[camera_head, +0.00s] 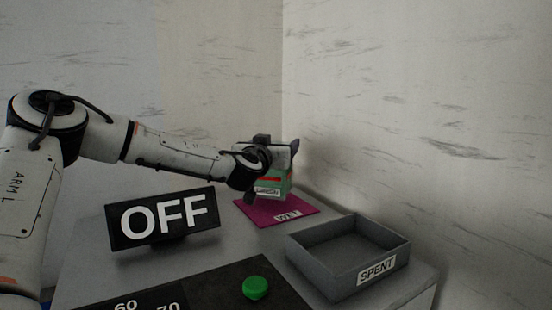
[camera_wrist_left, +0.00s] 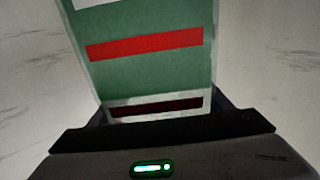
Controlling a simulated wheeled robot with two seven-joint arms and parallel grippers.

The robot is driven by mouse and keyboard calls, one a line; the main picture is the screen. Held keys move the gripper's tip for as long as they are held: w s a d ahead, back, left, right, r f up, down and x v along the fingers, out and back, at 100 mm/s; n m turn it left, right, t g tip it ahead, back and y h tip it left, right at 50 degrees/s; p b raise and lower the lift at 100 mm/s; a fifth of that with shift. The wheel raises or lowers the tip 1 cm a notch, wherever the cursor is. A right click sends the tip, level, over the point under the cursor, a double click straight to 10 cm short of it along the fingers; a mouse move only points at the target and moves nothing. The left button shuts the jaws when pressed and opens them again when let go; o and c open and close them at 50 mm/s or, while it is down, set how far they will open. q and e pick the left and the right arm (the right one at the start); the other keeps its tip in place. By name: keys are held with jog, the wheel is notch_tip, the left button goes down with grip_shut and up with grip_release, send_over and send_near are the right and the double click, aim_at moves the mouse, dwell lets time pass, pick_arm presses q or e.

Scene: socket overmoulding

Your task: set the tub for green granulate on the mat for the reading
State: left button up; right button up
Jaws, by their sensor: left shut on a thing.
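The green tub (camera_head: 281,186) with a red stripe and a pale label is at the back of the table, over the magenta mat (camera_head: 301,211) marked "WAIT" or similar. My left gripper (camera_head: 270,160) is shut on the tub from above and partly hides it. In the left wrist view the tub (camera_wrist_left: 150,70) fills the space between the fingers, with a red band and white panels. I cannot tell whether its base touches the mat. My right gripper is not in view.
A grey open tray (camera_head: 305,247) marked "SPENT" stands at the right front of the mat and looks empty. A black "OFF" sign (camera_head: 163,218) stands to the left. A green button (camera_head: 255,288) sits on a dark panel in front. Walls close off the back and right.

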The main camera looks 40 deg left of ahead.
pick_arm(q)
notch_tip(320, 180, down, 3)
jog(key=shift+r, duration=0.1)
jog(key=o, duration=2)
jog(key=shift+c, duration=0.2)
jog(key=shift+f, duration=0.2)
jog(key=shift+r, duration=0.1)
jog(key=b, duration=0.1)
send_over(276, 185)
jog(key=s, duration=0.4)
jog(key=shift+s, duration=0.2)
